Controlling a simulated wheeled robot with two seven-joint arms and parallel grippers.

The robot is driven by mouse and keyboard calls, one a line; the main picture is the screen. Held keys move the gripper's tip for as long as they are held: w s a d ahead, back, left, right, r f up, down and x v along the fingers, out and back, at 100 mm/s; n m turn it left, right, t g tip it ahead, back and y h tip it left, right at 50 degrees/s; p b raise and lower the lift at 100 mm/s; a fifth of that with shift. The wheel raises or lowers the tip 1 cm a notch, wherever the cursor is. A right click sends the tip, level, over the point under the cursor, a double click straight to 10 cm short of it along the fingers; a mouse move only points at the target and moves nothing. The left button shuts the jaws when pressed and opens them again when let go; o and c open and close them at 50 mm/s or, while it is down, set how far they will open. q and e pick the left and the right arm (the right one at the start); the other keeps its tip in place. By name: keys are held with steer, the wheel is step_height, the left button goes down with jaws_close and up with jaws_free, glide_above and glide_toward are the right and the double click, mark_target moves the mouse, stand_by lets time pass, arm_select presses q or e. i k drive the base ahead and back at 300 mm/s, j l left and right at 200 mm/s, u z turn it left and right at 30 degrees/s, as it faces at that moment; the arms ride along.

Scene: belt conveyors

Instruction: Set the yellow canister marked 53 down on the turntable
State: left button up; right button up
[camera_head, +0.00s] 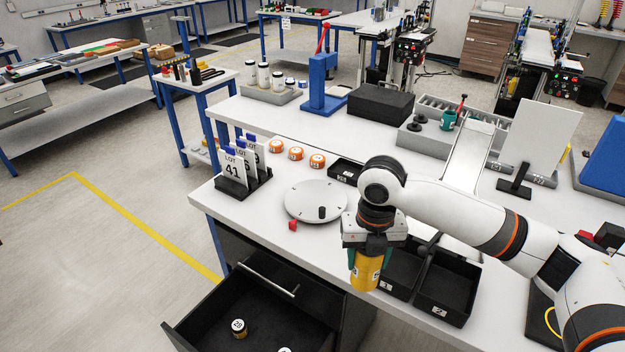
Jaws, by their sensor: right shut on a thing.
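My right gripper (368,256) is shut on the yellow canister (366,274), with teal fingers on either side of it. The canister hangs upright near the table's front edge; a small label shows on it, but I cannot read its number. The turntable (303,201) is a round white disc on the table, left of and behind the gripper. My left gripper is not in view.
Several orange-capped jars (296,153) and a rack of lot cards (243,182) stand behind and left. Black bins (449,287) sit right of the canister. An open drawer (215,312) juts out below the table.

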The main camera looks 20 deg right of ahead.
mark_target(315, 198)
steer(key=i, duration=1.25)
